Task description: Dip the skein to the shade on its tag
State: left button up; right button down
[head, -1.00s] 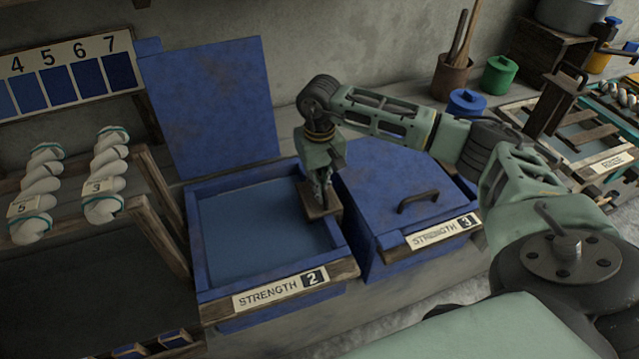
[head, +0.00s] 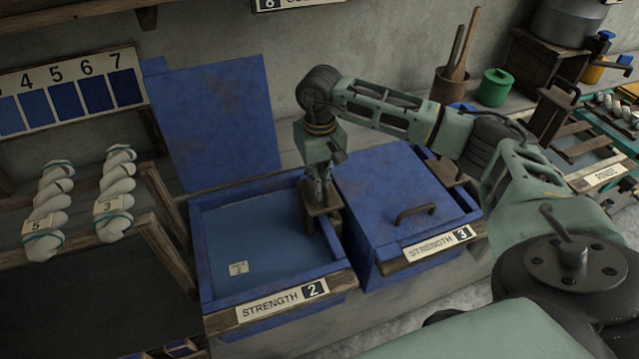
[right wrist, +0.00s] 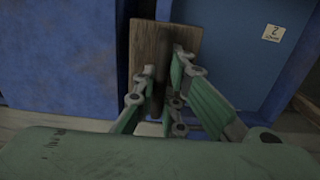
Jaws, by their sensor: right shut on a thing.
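The open vat (head: 206,240) is blue and bears a "STRENGTH 2" label (head: 283,299). Its blue lid (head: 215,120) stands raised behind it. A small pale tag (head: 238,268) shows at the liquid's surface (head: 262,232); it also shows in the right wrist view (right wrist: 273,33), marked 2. No skein is visible with it. My right gripper (head: 319,200) is at the vat's right side, shut on a brown wooden piece (head: 322,222). That piece also shows in the right wrist view (right wrist: 152,45); its lower part is hidden. My left gripper is not in view.
A closed "STRENGTH 3" vat (head: 400,190) stands close on the right. Two pale twisted skeins, tagged 5 (head: 48,200) and 3 (head: 115,190), lie on a wooden rack at left. A numbered shade chart (head: 75,88) hangs above. A green pot (head: 494,88) stands behind.

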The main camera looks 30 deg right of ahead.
notch_tip(320, 180, up, 12)
jog(key=p, duration=0.6)
jog(key=shift+w, duration=0.1)
jog(key=c, duration=0.6)
grip_release()
jog(key=shift+o, duration=0.2)
notch_tip(320, 180, up, 7)
jog(key=p, duration=0.4)
dwell(0.7)
